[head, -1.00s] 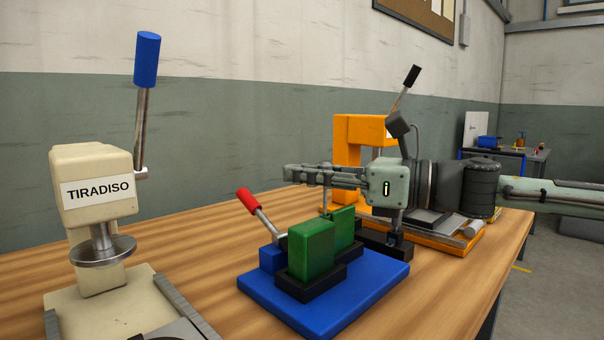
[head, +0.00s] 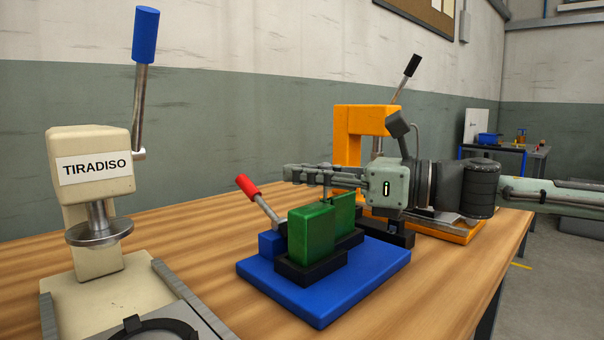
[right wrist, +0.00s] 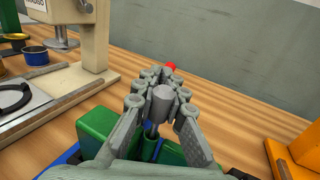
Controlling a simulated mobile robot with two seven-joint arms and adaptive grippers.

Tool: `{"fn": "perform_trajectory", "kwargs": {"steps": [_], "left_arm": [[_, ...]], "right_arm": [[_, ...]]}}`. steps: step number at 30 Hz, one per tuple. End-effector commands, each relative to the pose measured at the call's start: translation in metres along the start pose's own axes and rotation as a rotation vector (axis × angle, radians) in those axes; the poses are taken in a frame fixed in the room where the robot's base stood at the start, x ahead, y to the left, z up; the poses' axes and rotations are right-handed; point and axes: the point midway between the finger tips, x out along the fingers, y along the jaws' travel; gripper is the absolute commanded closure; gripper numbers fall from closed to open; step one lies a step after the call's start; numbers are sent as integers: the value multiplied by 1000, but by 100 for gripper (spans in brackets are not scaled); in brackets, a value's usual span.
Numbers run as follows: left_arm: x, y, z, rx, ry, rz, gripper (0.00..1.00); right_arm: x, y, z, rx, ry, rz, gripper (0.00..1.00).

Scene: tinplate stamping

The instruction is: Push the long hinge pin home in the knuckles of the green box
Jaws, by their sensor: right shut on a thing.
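The green box (head: 312,235) stands upright in two parts in black holders on a blue base plate (head: 325,305). My right gripper (head: 305,173) reaches in from the right just above it. It is shut on the grey head of the long hinge pin (right wrist: 161,102), with the fingers on both sides of it. The pin's thin shaft (head: 326,188) points down towards the green box, upright between its two parts. In the right wrist view the shaft enters between the green parts (right wrist: 100,135). My left gripper is not in view.
A red-handled lever (head: 248,187) rises at the fixture's left, close to my fingers. The cream TIRADISO press (head: 90,180) stands at left, an orange press (head: 362,122) behind my gripper. Bare wooden table (head: 195,230) lies between the cream press and the fixture.

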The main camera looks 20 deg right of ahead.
Motion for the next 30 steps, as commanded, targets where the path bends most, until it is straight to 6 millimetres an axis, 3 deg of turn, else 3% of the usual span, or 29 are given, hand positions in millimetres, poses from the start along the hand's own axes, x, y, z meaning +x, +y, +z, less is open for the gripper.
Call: {"fn": "perform_trajectory", "kwargs": {"steps": [2,3,9,20,30], "left_arm": [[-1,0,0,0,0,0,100],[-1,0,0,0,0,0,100],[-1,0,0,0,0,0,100],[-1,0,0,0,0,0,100],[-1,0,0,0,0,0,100]], "right_arm": [[0,0,1,-1,0,0,100],[0,0,1,-1,-1,0,87],[0,0,1,-1,0,0,64],[-1,0,1,-1,0,0,64],[-16,0,3,-7,0,0,64]]}}
